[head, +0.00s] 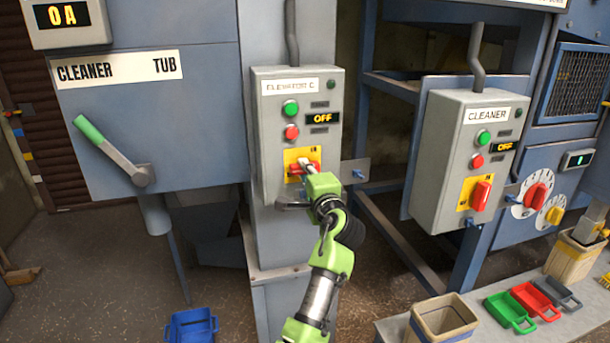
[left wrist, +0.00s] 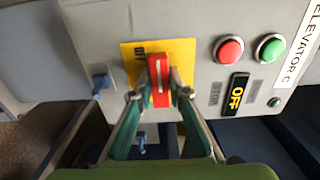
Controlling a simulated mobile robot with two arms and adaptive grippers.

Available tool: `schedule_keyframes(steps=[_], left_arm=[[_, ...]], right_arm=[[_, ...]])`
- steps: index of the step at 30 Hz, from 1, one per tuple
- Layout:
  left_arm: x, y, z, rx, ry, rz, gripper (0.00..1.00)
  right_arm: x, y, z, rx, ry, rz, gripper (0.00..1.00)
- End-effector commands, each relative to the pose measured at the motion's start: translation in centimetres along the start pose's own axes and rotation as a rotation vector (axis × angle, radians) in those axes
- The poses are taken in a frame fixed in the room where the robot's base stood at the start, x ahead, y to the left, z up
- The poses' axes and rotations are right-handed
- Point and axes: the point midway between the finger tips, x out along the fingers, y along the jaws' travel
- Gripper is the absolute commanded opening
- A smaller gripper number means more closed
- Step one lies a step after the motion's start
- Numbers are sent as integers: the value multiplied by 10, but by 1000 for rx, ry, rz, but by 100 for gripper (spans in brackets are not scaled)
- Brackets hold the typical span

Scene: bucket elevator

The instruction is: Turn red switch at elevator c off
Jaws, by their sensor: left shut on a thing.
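The grey elevator C box (head: 262,130) hangs on a blue-grey column in the middle of the head view. Its red switch (head: 293,171) sits on a yellow plate low on the box and lies crosswise. In the left wrist view, which is turned sideways, the red switch (left wrist: 159,72) stands between my two fingertips. My left gripper (head: 308,169) is shut on it, with a finger on each side (left wrist: 160,94). In the head view the gripper partly hides the switch. The box's display (head: 323,118) reads OFF. My right gripper is not in view.
A cleaner box (head: 450,140) with an upright red switch (head: 481,195) stands to the right. A lever with a green grip (head: 90,130) sticks out at left. A bench (head: 560,335) with bins and scoops is at lower right. A blue bucket (head: 192,325) stands below.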

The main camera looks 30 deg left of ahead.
Motion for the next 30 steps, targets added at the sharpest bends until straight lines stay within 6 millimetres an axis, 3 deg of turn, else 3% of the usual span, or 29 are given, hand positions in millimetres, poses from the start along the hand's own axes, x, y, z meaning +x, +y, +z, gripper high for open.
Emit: schedule_keyframes(steps=[15, 16, 18, 30], left_arm=[[0, 3, 0, -22, 0, 6, 0], [0, 3, 0, -22, 0, 6, 19], [0, 3, 0, -22, 0, 6, 33], [-5, 1, -1, -20, 1, 2, 33]], right_arm=[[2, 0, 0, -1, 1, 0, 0], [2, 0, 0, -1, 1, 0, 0], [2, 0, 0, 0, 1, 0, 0], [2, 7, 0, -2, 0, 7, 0]])
